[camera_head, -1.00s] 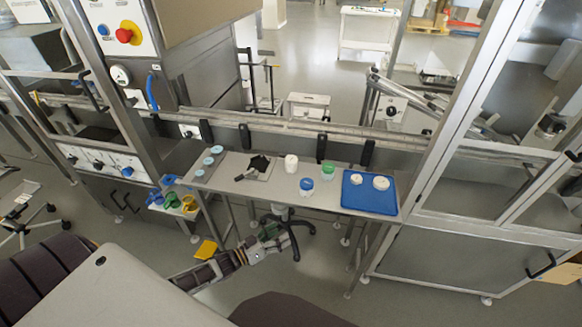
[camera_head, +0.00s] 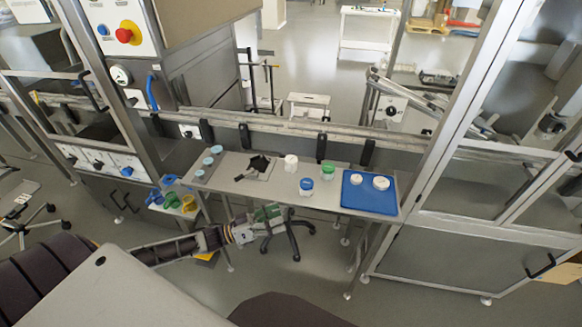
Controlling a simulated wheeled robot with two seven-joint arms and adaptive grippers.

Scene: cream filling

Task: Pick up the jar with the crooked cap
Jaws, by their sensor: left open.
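On the narrow grey table (camera_head: 268,187) stand a jar with a blue cap (camera_head: 306,184), a jar with a green cap (camera_head: 328,168) and a white jar (camera_head: 291,162). Two white round jars or lids (camera_head: 368,181) are on the blue tray (camera_head: 358,204) at the table's right end. The caps are too small to tell which one sits crooked. My left gripper (camera_head: 276,213) is open and empty, in front of the table's near edge, left of and nearer than the blue-capped jar. My right gripper is not in view.
A dark tool on a small plate (camera_head: 258,165) and several light-blue items (camera_head: 209,161) occupy the table's left part. A metal rail (camera_head: 290,132) runs behind the table. A tall glazed frame (camera_head: 450,110) stands to the right. A stool (camera_head: 290,237) is below.

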